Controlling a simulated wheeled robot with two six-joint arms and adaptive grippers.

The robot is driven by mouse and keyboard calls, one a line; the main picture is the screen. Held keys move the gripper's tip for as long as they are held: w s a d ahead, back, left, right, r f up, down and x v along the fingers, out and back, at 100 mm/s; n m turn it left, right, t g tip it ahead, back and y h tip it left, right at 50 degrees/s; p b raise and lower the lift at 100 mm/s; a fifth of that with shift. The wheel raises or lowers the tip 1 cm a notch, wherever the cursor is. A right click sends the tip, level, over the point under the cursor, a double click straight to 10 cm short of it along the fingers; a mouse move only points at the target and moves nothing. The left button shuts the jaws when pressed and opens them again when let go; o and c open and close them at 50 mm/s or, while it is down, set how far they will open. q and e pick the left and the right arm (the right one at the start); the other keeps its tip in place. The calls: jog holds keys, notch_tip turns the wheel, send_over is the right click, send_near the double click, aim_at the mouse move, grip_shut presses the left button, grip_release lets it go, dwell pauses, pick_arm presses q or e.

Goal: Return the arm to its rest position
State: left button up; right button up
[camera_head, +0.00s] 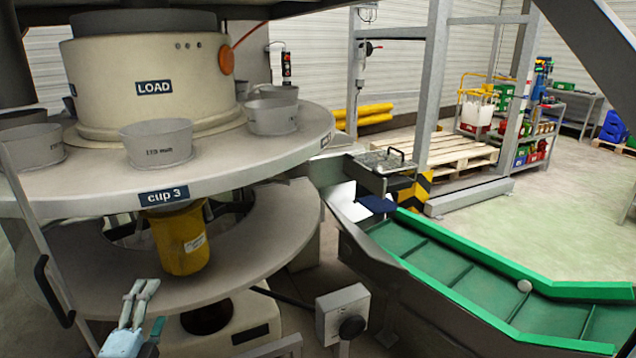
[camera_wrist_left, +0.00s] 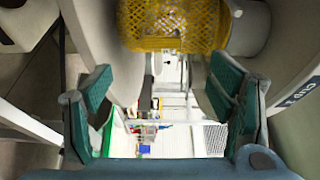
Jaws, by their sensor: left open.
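My left gripper (camera_head: 140,300) is at the bottom left of the head view, in front of the lower ring of the round machine. In the left wrist view its two green-padded fingers (camera_wrist_left: 162,115) stand wide apart with nothing between them. A yellow mesh basket (camera_wrist_left: 175,22) shows beyond and above the fingers in that view, apart from them. In the head view the yellow basket (camera_head: 181,238) hangs under the upper disc below the "cup 3" label. My right gripper does not show in either view.
The upper disc (camera_head: 230,165) carries several grey cups around the LOAD drum (camera_head: 150,80). A grey control box (camera_head: 342,312) stands right of the gripper.

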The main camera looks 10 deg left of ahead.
pick_arm(q)
jog(key=s+d+f+n+g, duration=0.3)
jog(key=s+f+n+g, duration=0.15)
jog(key=s+f, duration=0.2)
jog(key=s+d+f+n+g, duration=0.2)
jog(key=s+f+n+g, duration=0.2)
jog(key=s+f+n, duration=0.3)
jog(key=s+d+f+n+g+h, duration=0.2)
jog(key=s+d+f+g+h, duration=0.4)
jog(key=s+d, duration=0.6)
notch_tip(320, 180, down, 22)
jog(key=a+f+y, duration=0.1)
jog(key=y, duration=0.1)
jog(key=s+f+g, duration=0.1)
jog(key=s+f, duration=0.9)
jog(key=s, duration=0.3)
jog(key=shift+s+a+n+g, duration=0.15)
jog(key=shift+a+n+g, duration=0.2)
